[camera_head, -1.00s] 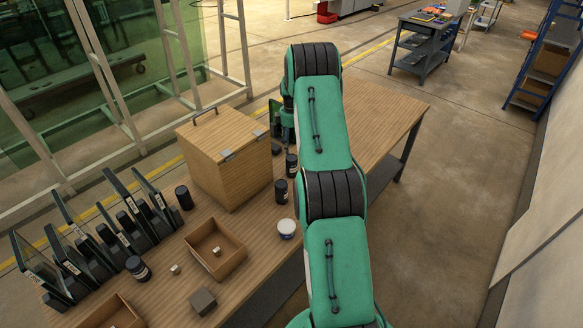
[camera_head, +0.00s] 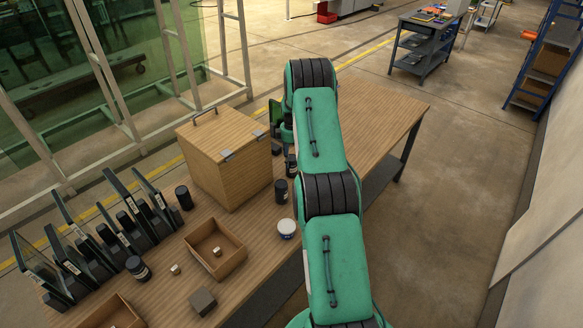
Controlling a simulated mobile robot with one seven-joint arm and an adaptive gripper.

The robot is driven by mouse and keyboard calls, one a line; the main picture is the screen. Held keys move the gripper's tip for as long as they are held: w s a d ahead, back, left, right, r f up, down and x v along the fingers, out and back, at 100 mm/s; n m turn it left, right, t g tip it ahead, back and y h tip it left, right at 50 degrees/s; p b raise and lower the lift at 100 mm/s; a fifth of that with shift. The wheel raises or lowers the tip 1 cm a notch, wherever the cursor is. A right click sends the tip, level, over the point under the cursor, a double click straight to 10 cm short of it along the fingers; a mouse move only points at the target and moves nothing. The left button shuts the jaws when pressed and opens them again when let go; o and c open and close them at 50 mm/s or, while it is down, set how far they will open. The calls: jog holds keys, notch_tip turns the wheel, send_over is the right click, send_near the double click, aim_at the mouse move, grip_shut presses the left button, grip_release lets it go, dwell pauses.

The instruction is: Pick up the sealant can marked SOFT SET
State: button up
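Several dark cans stand on the wooden bench. One dark can (camera_head: 281,191) is right of the wooden box, with another dark can (camera_head: 291,166) just behind it, close to my arm. A third dark can (camera_head: 183,198) is left of the box, and a dark can with a pale label (camera_head: 138,268) is near the front left. No label is readable, so I cannot tell which is marked SOFT SET. My gripper (camera_head: 277,134) is low over the bench behind the box's right side. It is largely hidden by my arm and the box; its fingers and any grasp cannot be made out.
The wooden box (camera_head: 222,160) with a handle stands beside my gripper. A white-lidded tub (camera_head: 287,228), an open wooden tray (camera_head: 215,248), a dark block (camera_head: 203,301) and upright dark panels (camera_head: 110,232) occupy the front. The bench (camera_head: 385,115) is clear right of my arm.

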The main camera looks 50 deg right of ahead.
jog(key=shift+f, duration=2.6)
jog(key=c, duration=1.6)
jog(key=shift+c, duration=0.2)
jog(key=shift+r, duration=0.1)
jog(key=shift+r, duration=4.95)
